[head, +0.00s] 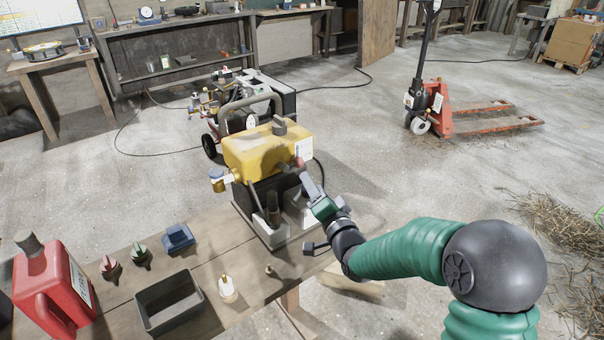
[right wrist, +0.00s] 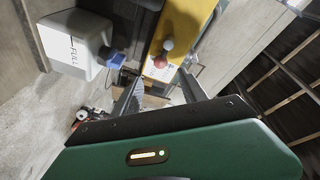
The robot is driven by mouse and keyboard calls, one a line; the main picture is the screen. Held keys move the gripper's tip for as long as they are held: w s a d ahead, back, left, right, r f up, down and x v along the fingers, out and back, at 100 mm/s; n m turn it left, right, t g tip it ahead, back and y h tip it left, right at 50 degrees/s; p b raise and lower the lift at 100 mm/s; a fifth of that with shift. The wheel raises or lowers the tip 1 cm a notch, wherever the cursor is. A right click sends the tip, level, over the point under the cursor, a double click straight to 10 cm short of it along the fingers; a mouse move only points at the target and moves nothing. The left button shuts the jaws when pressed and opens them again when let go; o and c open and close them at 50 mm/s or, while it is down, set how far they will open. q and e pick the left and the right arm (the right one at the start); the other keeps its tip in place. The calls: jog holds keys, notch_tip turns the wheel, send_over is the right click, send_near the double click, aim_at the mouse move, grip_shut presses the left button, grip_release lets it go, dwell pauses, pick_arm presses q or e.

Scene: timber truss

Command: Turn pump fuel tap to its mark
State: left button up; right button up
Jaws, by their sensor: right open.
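The pump (head: 262,150) has a yellow body and a grey carrying handle, and it stands at the bench's far end. A small red part (head: 299,162), which may be the fuel tap, sits at its right end; a red part with a grey knob also shows on the yellow body in the right wrist view (right wrist: 158,68). The tap's mark cannot be made out. My right gripper (head: 304,172) is at the pump's right end. In the right wrist view its fingers (right wrist: 161,77) are apart, with the red part beyond and between their tips; contact cannot be told. My left gripper is out of view.
A white container marked FULL (right wrist: 75,45) with a blue cap is close by in the right wrist view. On the bench are a red jerrycan (head: 55,290), a dark open bin (head: 150,325) and small knobs. A pallet jack (head: 440,105) stands behind on open floor.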

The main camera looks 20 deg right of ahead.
aim_at(300, 166)
jog(key=w, duration=0.3)
jog(key=w+b, duration=0.1)
jog(key=w, duration=0.5)
jog(key=shift+w+a+b, duration=0.2)
jog(key=shift+a+b, duration=0.05)
jog(key=shift+b, duration=0.15)
jog(key=shift+c, duration=0.3)
grip_shut()
